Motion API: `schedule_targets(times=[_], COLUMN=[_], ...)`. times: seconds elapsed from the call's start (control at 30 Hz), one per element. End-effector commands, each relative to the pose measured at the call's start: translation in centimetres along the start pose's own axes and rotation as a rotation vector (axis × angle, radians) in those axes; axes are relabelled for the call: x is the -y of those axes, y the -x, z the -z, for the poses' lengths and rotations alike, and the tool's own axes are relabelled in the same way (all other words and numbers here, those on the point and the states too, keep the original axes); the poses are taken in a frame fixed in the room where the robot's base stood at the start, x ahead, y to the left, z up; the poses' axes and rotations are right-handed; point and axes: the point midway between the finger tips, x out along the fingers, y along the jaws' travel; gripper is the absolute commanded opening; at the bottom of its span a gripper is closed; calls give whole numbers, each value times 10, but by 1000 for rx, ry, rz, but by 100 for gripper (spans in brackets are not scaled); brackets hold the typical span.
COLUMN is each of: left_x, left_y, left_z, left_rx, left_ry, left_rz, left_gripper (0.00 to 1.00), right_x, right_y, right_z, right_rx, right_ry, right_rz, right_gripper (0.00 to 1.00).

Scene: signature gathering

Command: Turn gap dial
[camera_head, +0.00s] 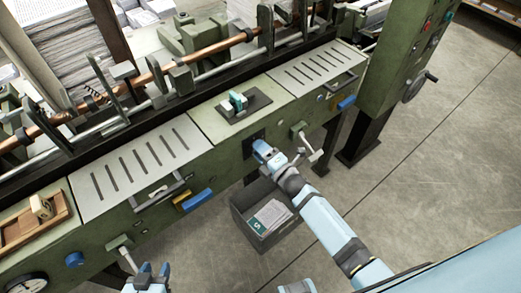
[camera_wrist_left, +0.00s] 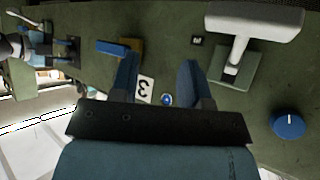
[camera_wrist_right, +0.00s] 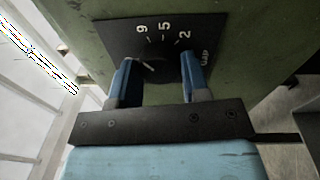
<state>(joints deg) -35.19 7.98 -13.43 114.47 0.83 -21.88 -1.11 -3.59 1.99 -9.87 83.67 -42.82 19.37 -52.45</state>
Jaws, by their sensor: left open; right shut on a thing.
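The gap dial (camera_wrist_right: 165,68) is a dark round knob on a black plate (camera_wrist_right: 128,38) marked 9, 5, 2 and "GAP" in the right wrist view. A short white mark shows on the knob's left side, on the side of the 9. My right gripper (camera_wrist_right: 160,75) has its blue fingers on both sides of the knob and is shut on it. In the head view the right gripper (camera_head: 260,148) covers most of the dial on the green machine front. My left gripper (camera_head: 151,274) is open and empty near the machine front, low in the head view; it also shows in the left wrist view (camera_wrist_left: 160,72).
A white-handled lever (camera_head: 308,146) sticks out just right of my right gripper. A grey bin (camera_head: 243,220) with papers stands below it. Near my left gripper are another lever (camera_wrist_left: 242,35), a blue knob (camera_wrist_left: 288,124) and a "3" label (camera_wrist_left: 144,89).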

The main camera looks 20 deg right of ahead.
Motion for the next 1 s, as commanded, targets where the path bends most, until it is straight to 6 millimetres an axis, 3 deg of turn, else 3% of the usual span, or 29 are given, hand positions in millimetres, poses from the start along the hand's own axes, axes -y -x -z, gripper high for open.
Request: schedule_targets(times=[1.0], left_x=[-1], left_y=[12], left_z=[19], left_rx=[-2], left_ry=[-3], left_rz=[0], left_gripper=[43], right_x=[-1], right_y=[0], right_z=[1], right_rx=[70], right_ry=[-959], right_rz=[-46], right_gripper=[19])
